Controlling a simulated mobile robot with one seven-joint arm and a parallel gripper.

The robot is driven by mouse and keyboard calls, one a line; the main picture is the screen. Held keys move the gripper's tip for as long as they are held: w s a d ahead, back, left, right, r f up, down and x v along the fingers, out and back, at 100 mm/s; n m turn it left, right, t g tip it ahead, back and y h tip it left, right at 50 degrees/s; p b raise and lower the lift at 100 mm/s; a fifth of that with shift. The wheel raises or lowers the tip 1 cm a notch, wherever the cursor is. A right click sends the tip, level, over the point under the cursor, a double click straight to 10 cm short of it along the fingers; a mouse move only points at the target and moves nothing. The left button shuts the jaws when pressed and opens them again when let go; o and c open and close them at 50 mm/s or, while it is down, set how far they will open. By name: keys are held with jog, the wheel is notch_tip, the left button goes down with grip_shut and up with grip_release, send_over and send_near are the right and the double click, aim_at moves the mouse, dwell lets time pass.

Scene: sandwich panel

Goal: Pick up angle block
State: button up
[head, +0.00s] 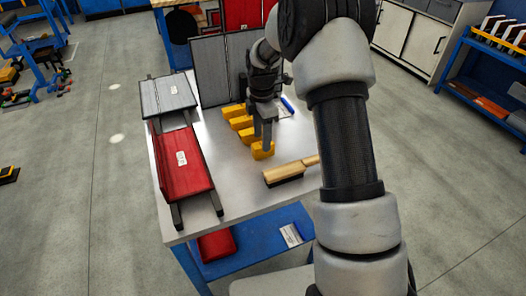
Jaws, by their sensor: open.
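Several yellow blocks, which look like the angle blocks, stand in a slanting row on the table, and the nearest angle block (261,153) is at the front end of the row. My gripper (266,142) points down at this nearest block, with its fingers at the block's top and back side. It is open. Whether the fingers touch the block cannot be told from here. The other yellow blocks (240,122) sit behind and to the left, partly overlapped by my gripper.
A wooden brush (287,173) lies just in front of the nearest block. A red panel (185,158) and a grey panel (167,94) rest on rails at the left. Upright grey panels (210,72) stand behind. The table's (235,200) front is clear.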

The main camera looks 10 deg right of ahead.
jog(key=f, duration=0.3)
jog(key=f+b, duration=0.1)
jog(key=f, duration=0.1)
jog(key=shift+w+d+f, duration=0.2)
jog(key=shift+w+f, duration=0.1)
jog(key=shift+c, duration=0.2)
jog(key=c, duration=1.1)
jog(key=shift+c, duration=0.2)
jog(key=shift+r, duration=0.15)
